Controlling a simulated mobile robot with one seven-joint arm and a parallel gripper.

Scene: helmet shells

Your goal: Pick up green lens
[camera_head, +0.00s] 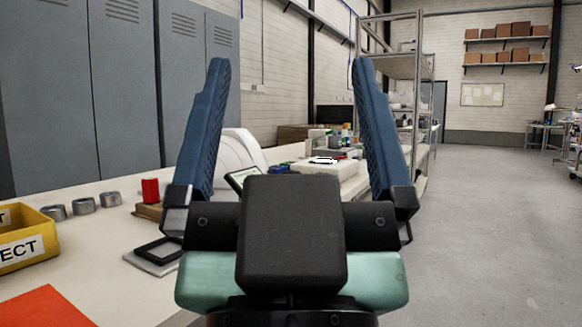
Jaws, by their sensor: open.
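My gripper (291,66) fills the middle of the view, with two blue ridged fingers spread wide apart and pointing up in the picture. It is open, and nothing is held between the fingers. I cannot make out a green lens for certain. Small coloured items (346,131), some of them green, stand far back on the bench between the fingers, too small to identify. My gripper's dark body and fingers hide part of the bench.
A pale workbench (110,240) runs along the left. On it are a yellow bin (25,258), several grey rings (83,206), a red cylinder (150,190), an orange-red sheet (45,308) and a white rounded shell (240,148). Grey lockers (125,90) stand behind. Open floor (480,220) lies right.

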